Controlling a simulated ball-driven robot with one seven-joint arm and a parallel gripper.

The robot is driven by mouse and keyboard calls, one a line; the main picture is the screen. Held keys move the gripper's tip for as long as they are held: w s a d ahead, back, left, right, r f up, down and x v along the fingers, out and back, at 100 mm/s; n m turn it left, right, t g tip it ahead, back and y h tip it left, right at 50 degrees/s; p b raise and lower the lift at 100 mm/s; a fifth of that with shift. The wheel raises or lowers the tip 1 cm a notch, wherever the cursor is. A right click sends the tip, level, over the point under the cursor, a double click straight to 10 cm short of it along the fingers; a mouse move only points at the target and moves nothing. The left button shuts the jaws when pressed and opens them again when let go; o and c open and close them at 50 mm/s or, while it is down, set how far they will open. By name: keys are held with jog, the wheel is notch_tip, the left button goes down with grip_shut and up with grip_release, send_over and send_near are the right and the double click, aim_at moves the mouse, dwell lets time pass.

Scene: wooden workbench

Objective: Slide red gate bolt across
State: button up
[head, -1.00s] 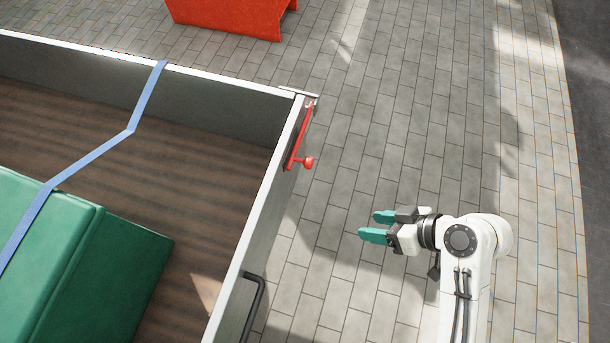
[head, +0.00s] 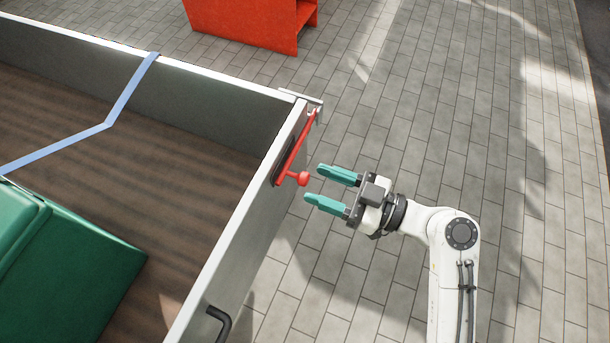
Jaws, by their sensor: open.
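The red gate bolt (head: 297,147) is a long rod on the outer face of the grey gate (head: 236,243), near its far corner. Its round red knob (head: 303,179) sticks out to the right at the near end of the rod. The far end of the rod reaches the corner by a metal bracket (head: 316,103). My gripper (head: 313,183) is open, with two teal fingers pointing left toward the knob. The fingertips are just right of the knob, apart from it, one a little farther and one a little nearer. Nothing is between the fingers.
A black handle (head: 221,322) is on the gate's near part. Inside the walled bed lie a green padded block (head: 70,270) and a blue strap (head: 125,105). A red-orange box (head: 245,22) stands at the back.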

aim_at(304, 179)
jog(key=shift+x, duration=2.1)
grip_shut()
